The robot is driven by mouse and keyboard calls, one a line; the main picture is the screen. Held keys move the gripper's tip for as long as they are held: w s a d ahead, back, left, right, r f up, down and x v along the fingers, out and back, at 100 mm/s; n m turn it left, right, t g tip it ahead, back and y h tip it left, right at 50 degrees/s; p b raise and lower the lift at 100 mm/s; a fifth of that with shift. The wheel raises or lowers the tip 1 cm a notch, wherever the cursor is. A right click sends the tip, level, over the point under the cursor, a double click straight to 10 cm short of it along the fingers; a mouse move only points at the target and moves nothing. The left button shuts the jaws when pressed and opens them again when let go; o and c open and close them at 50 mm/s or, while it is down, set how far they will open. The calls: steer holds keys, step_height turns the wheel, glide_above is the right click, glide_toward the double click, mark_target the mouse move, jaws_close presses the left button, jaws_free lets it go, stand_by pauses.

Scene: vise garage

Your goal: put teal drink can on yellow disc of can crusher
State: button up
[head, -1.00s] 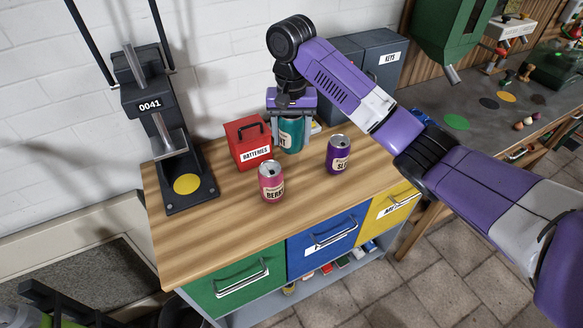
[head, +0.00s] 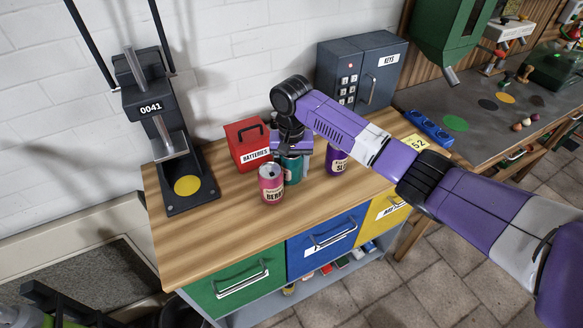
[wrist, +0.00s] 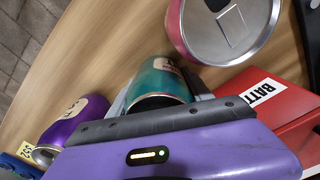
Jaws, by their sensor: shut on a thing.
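The teal drink can (head: 292,170) is between the fingers of my gripper (head: 291,160), just right of the pink can (head: 271,186). Its top is hidden under the gripper in the head view. In the wrist view the teal can (wrist: 160,80) lies against the gripper's edge, with the fingers mostly hidden. I cannot tell whether its base touches the wooden top. The can crusher (head: 150,105), marked 0041, stands at the left of the bench. Its yellow disc (head: 187,185) is bare, to the left of my gripper.
A red batteries box (head: 246,146) stands behind the pink can, between the crusher and my gripper. A purple can (head: 337,161) stands close on the right. A grey key cabinet (head: 360,75) is at the back right. The wooden top (head: 225,220) is clear at front left.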

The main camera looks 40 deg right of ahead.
steer(key=o, duration=1.3)
steer(key=shift+f, duration=0.1)
